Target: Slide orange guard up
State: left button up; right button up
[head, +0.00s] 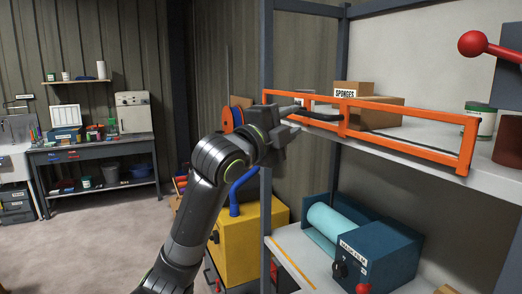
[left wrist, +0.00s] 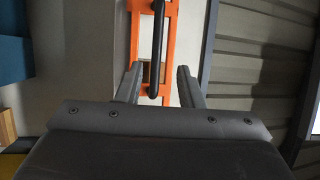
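The orange guard (head: 400,112) is a long rectangular frame along the front edge of the upper shelf, with a middle upright. A black bar handle (head: 318,116) is on its left part. My left gripper (head: 296,108) is at the guard's left end, close to the handle. In the left wrist view the guard (left wrist: 171,42) runs up the picture, with the handle (left wrist: 157,45) on it. The left gripper's fingers (left wrist: 158,88) are apart, one each side of the handle's near end, with gaps visible. My right gripper is not in view.
The upper shelf holds a box marked SPONGES (head: 350,91), another carton (head: 378,106) and a green can (head: 480,119). A red ball-ended lever (head: 472,44) juts in at upper right. A blue machine (head: 378,252) sits on the lower shelf, beside a yellow cabinet (head: 232,262).

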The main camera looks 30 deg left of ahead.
pick_arm(q)
jog(key=b+v, duration=0.3)
jog(key=v, duration=0.7)
jog(key=shift+w, duration=0.15)
